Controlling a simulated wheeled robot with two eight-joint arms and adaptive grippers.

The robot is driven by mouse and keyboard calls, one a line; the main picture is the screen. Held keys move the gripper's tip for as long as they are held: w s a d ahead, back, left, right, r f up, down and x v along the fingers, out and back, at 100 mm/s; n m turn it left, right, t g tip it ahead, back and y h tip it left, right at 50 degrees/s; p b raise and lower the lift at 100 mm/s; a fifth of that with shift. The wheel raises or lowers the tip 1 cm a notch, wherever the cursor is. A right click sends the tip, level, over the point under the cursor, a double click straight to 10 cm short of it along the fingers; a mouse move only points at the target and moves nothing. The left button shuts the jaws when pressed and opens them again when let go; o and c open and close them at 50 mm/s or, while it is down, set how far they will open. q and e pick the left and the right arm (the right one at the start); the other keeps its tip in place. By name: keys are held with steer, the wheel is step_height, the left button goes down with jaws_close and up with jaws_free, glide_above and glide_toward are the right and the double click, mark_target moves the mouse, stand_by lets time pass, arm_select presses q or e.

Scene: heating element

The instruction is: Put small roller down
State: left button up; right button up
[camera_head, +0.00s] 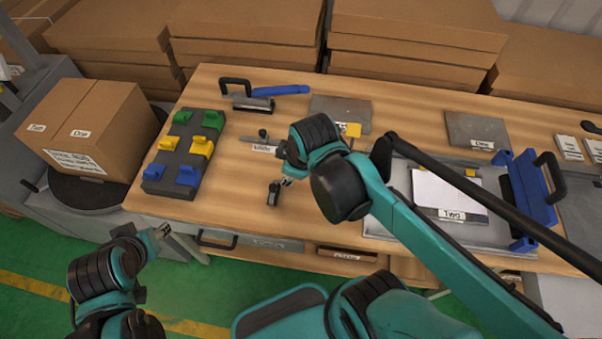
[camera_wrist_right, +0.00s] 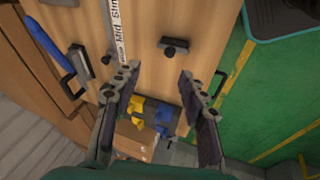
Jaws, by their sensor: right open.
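The small roller (camera_head: 262,196), a short black piece with an upright part, rests on the wooden table near its front edge. It also shows in the right wrist view (camera_wrist_right: 174,47), lying on the wood just beyond the fingertips. My right gripper (camera_head: 287,177) is above and beside it in the head view. In the wrist view the right fingers (camera_wrist_right: 158,72) are wide apart with nothing between them, clear of the roller. My left gripper (camera_head: 161,231) is off the table's front left edge; its finger gap is too small to judge.
A dark rack (camera_head: 160,180) with green, yellow and blue clips stands at left. A large black-handled tool (camera_head: 242,91) and a blue-handled tool (camera_head: 283,90) lie behind. A metal ruler-like strip (camera_head: 261,148) lies nearby. A tray with a paper sheet (camera_head: 440,190) is at right.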

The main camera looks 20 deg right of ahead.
steer(key=s+m, duration=0.1)
steer(key=m, duration=0.2)
steer(key=s+d+m+t, duration=0.1)
steer(key=m, duration=0.2)
steer(key=s+m+t, duration=0.1)
steer(key=m, duration=0.2)
steer(key=shift+s+d+r+m, duration=0.15)
steer(key=shift+r+m, duration=0.25)
steer(key=shift+f, duration=0.15)
stand_by(0.4)
